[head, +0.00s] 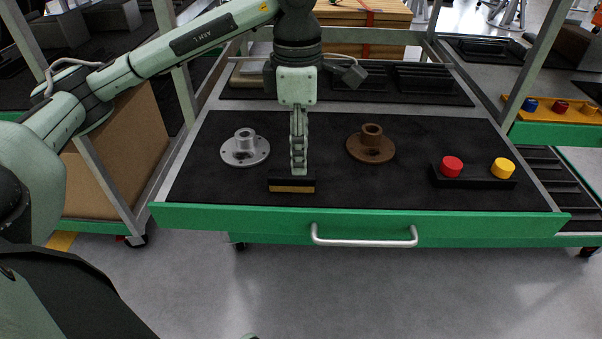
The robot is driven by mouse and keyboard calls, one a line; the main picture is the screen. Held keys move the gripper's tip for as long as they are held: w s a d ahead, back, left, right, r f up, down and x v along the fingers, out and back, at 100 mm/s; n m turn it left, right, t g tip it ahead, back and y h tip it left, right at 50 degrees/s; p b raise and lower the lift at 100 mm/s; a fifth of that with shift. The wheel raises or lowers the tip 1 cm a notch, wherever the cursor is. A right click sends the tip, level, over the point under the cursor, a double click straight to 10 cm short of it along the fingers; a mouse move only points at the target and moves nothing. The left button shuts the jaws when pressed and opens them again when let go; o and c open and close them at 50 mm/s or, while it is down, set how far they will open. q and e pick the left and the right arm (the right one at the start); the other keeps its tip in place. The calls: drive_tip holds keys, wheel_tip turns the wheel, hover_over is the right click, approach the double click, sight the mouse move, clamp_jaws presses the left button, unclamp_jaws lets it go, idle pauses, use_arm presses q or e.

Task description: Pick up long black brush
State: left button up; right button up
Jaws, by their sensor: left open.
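The long black brush (291,184) lies near the front edge of the black-matted drawer in the head view. It is a dark bar with a tan strip along its near side. My left gripper (299,172) points straight down right above the brush, a little right of its middle. It is open, with its fingers seen edge-on and overlapping. The fingertips reach the brush's top edge in the picture; I cannot tell whether they touch or straddle it. My right gripper is not in view.
A silver flanged part (245,150) stands left of the gripper and a brown flanged part (371,146) right of it. A black block with red (452,166) and yellow (502,168) knobs sits farther right. The drawer's green front (260,220) has a metal handle (364,240).

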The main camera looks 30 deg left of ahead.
sight(297, 193)
use_arm(q)
drive_tip(key=shift+a+f, duration=0.2)
drive_tip(key=shift+a, duration=0.1)
drive_tip(key=f, duration=0.6)
drive_tip(key=shift+s+d+f+p, duration=0.15)
drive_tip(key=shift+s+d+p, duration=0.05)
drive_tip(key=shift+s+p, duration=0.15)
drive_tip(key=shift+f, duration=0.45)
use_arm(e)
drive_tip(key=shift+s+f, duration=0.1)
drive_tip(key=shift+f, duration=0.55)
use_arm(q)
clamp_jaws()
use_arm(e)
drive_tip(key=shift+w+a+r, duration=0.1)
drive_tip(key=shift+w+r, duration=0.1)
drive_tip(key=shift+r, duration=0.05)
